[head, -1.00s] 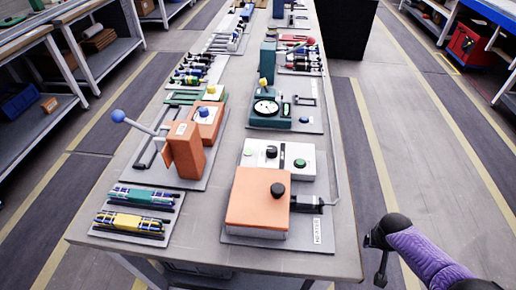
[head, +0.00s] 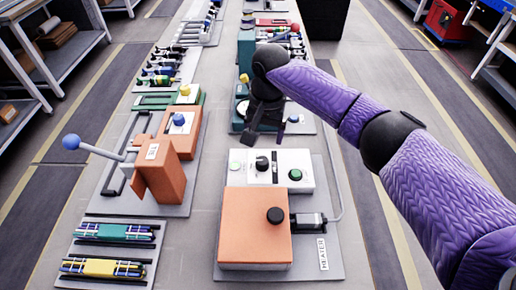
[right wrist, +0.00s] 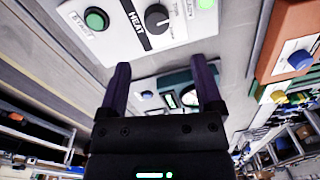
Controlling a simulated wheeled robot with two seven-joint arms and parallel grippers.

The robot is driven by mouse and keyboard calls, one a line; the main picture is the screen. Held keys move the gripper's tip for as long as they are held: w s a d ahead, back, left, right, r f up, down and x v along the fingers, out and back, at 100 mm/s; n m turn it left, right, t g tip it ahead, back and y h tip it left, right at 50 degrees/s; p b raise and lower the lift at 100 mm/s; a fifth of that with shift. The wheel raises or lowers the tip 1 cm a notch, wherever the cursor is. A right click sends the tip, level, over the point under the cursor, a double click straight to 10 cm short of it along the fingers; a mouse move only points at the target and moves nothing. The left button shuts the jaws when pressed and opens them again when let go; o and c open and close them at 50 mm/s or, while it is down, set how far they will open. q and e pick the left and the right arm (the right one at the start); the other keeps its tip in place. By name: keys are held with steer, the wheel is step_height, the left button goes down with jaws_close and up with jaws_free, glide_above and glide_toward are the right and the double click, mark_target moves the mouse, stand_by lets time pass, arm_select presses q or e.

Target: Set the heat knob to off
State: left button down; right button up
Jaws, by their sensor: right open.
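The heat knob (head: 262,163) is a black dial on the white control box behind the orange heater block. In the right wrist view the knob (right wrist: 157,18) sits beside the printed word HEAT, with a small white mark on it; I cannot tell its setting. My right gripper (head: 266,137) is just behind and above the white control box (head: 277,182), pointing down. In the right wrist view the gripper (right wrist: 162,76) is open and empty, its two dark fingers apart, with the knob ahead of them and not between them. My left gripper is not in view.
A green START button (head: 295,174) and a pale green lamp (head: 235,166) flank the knob. An orange lever press (head: 158,172) is at left. A teal gauge unit is partly behind my arm.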

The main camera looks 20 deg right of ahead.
mark_target(263, 160)
step_height(263, 160, down, 8)
steer(key=b, duration=0.3)
steer(key=shift+s, duration=0.15)
steer(key=shift+a+f, duration=0.1)
steer(key=shift+f, duration=0.3)
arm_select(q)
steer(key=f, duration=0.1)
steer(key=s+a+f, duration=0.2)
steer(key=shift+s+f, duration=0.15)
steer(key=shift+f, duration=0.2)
arm_select(e)
jaws_close()
